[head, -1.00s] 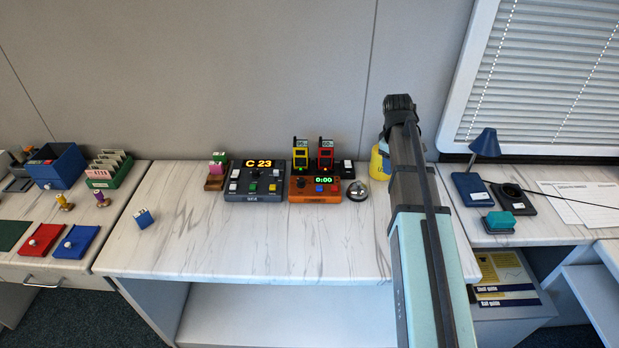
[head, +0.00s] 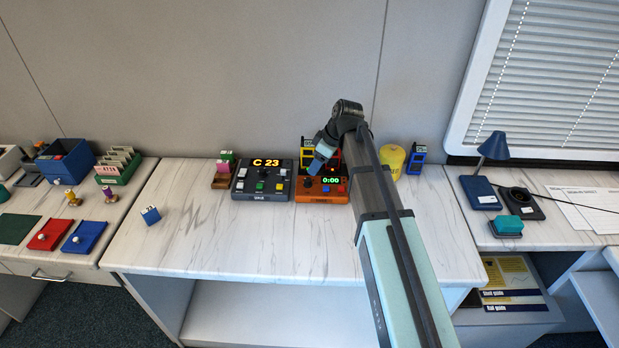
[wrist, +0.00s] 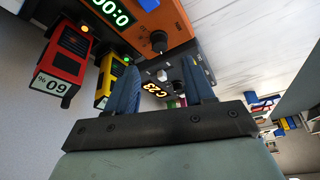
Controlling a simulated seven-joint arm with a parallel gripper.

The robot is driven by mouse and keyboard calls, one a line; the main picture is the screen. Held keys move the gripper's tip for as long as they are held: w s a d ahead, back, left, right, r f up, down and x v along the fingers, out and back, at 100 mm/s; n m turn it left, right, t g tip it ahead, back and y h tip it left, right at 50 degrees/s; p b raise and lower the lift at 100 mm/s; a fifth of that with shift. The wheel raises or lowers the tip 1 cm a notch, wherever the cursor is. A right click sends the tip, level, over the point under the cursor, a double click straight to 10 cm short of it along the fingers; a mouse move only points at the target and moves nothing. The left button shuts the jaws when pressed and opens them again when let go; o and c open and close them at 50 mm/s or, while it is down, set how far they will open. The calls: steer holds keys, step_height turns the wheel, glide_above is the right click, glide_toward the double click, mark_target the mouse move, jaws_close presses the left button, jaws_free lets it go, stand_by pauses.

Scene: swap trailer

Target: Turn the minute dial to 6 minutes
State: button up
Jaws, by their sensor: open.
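The orange timer box (head: 321,198) stands at the back of the middle table, and its green display (head: 331,181) reads 0:00. In the wrist view the box (wrist: 178,22) appears upside down, its display (wrist: 113,12) partly cut off by the top edge. A black knob that looks like the minute dial (wrist: 159,41) sits on its face.
A dark control box (head: 262,197) showing C 23 stands directly left of the timer. A yellow device (wrist: 107,82) and a red device (wrist: 67,58) stand behind the timer. A yellow container (head: 392,160) is to the right. The table front (head: 250,245) is clear.

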mark_target(308, 179)
steer(key=shift+x, duration=3.9)
steer(key=shift+c, duration=0.2)
jaws_close()
